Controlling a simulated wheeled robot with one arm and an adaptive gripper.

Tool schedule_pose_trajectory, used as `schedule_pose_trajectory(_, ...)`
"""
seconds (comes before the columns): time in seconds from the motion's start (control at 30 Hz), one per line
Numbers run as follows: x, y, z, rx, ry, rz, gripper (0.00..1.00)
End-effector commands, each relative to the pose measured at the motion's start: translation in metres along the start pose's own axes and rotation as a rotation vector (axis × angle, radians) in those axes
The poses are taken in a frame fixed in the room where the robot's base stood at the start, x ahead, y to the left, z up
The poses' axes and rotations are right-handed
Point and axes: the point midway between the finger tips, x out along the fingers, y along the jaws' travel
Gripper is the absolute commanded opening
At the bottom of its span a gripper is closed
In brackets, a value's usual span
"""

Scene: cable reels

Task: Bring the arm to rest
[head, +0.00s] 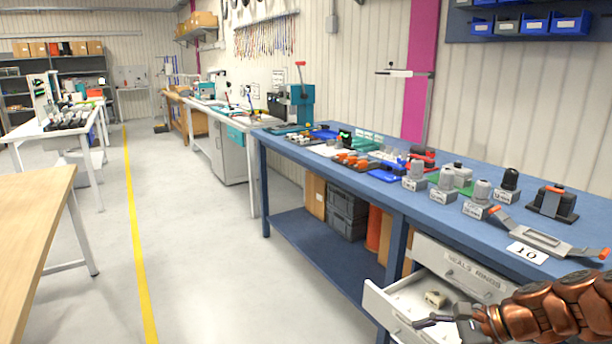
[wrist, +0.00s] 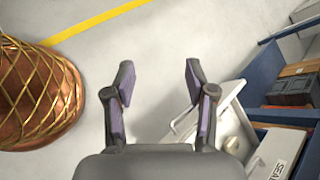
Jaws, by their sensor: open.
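My gripper (head: 443,322) is at the lower right of the head view, by the open drawer of the blue workbench. In the wrist view my gripper (wrist: 158,85) has its two fingers spread apart with nothing between them. Bare floor shows between and beyond the fingers. My copper-coloured arm (head: 555,308) reaches in from the right edge of the head view.
The open drawer (head: 385,303) holds a small beige object (head: 436,298); the drawer also shows in the wrist view (wrist: 185,124). The blue workbench (head: 440,212) carries several parts. A wooden table (head: 30,215) stands left. The floor (head: 200,260) between is clear.

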Motion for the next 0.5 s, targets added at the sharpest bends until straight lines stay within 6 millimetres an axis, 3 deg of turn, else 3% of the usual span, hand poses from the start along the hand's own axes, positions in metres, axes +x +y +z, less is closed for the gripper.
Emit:
schedule_pose_trajectory(0.03, 0.000, 0.005, 0.028, -0.084, 0.011, 0.060, 0.55)
schedule_pose_trajectory(0.2, 0.004, 0.037, 0.087, -0.342, 0.044, 0.250, 0.55)
schedule_pose_trajectory(0.5, -0.018, 0.103, 0.156, -0.756, 0.098, 0.569, 0.55)
